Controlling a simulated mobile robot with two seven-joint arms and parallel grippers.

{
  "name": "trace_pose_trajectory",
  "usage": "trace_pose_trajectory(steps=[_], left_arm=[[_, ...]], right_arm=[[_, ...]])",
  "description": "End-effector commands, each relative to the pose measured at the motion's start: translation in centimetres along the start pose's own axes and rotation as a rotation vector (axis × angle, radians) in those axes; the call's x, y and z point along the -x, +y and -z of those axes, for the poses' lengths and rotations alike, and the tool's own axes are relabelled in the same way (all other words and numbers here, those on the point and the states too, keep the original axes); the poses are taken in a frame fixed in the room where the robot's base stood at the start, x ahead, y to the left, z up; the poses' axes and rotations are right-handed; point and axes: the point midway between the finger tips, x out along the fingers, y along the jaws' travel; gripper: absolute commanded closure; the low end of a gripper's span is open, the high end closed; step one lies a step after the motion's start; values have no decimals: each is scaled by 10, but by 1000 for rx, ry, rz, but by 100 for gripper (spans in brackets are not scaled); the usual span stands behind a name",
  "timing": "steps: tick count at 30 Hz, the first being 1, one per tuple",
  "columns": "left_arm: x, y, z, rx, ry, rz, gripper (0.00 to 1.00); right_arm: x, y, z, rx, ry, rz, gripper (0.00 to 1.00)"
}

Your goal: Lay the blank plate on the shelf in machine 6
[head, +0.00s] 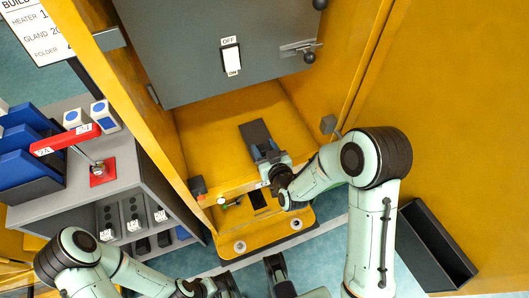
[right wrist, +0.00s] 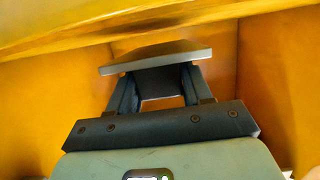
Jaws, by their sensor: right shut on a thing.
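The blank plate (head: 255,132) is a flat dark grey plate. My right gripper (head: 268,154) is shut on its near end and holds it inside the open lower bay of the yellow machine. In the right wrist view the plate (right wrist: 155,55) lies across both fingertips (right wrist: 157,88). The yellow surface (head: 205,140) inside the bay is below the plate; I cannot tell whether they touch. A grey gate panel (head: 195,60) stands above the opening. No machine number is readable. My left arm is low in the head view, its gripper (head: 250,280) partly cut off.
The panel carries an OFF/ON switch (head: 231,59) and a latch (head: 300,48). Yellow walls flank the bay. A grey bench (head: 120,175) with blue bins (head: 28,155) and a red lever (head: 65,139) stands left. A dark open bin (head: 435,245) stands on the floor at right.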

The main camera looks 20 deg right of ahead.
Motion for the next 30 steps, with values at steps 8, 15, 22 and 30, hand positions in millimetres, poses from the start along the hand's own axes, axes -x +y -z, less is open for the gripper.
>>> trace_pose_trajectory(steps=[8, 15, 22, 30], left_arm=[[-4, 0, 2, -1, 6, -2, 57], [-7, -1, 4, -1, 10, -2, 57], [-6, -1, 4, -1, 11, -2, 57], [-3, 0, 2, -1, 7, -2, 57]], right_arm=[[-6, 0, -20, 0, 5, 0, 99], [-7, 0, -23, 0, 5, 0, 99], [-7, 0, -24, 0, -1, 0, 25], [-6, 0, -21, 0, -1, -1, 25]])
